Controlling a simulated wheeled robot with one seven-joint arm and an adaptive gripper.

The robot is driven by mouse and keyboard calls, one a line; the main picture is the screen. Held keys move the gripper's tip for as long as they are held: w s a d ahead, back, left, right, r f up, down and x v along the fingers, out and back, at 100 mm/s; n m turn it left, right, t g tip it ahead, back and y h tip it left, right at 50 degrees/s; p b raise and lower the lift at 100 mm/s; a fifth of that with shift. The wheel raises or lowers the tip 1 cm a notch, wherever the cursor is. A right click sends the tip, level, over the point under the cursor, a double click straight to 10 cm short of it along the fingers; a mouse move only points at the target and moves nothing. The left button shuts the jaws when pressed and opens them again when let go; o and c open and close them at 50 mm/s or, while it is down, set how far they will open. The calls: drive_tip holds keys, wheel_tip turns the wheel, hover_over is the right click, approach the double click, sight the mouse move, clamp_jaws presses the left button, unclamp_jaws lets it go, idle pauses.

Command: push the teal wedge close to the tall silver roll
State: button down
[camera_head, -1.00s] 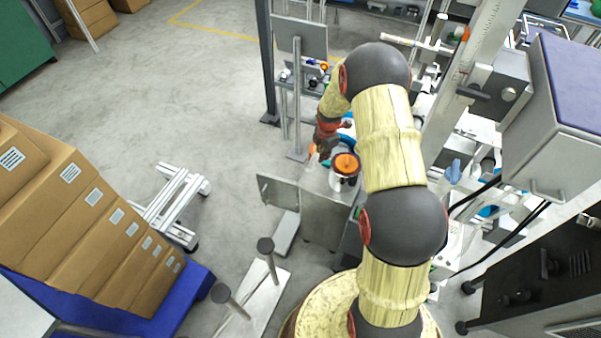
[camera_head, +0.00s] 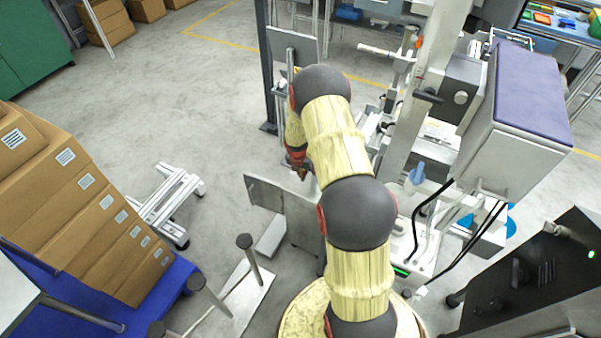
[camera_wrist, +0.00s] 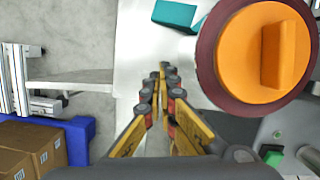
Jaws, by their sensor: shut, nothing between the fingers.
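In the head view my gripper (camera_head: 301,172) hangs at the left of my arm, small and dark. I cannot make out the tall silver roll in either current view. In the head view my arm hides much of the work surface and the wedge.
A large orange disc (camera_wrist: 252,52) with a raised bar and dark maroon rim stands close right of my fingers. A small green piece (camera_wrist: 272,158) is at lower right. Cardboard boxes (camera_head: 85,205) on a blue base stand left. Grey floor is open at upper left.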

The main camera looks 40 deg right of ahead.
drive_tip(key=b+x, duration=0.1)
drive_tip(key=x, duration=0.3)
drive_tip(key=shift+w+d+f+b, duration=0.2)
drive_tip(key=shift+w+d+b, duration=0.35)
drive_tip(key=shift+d, duration=0.4)
drive_tip(key=shift+w+d+r, duration=0.15)
drive_tip(key=shift+w+d, duration=0.45)
drive_tip(key=shift+d, duration=0.15)
drive_tip(key=shift+w+d+r+p, duration=0.1)
drive_tip(key=shift+w+d+p, duration=0.3)
drive_tip(key=shift+d+p, duration=0.35)
drive_tip(key=shift+w, duration=0.1)
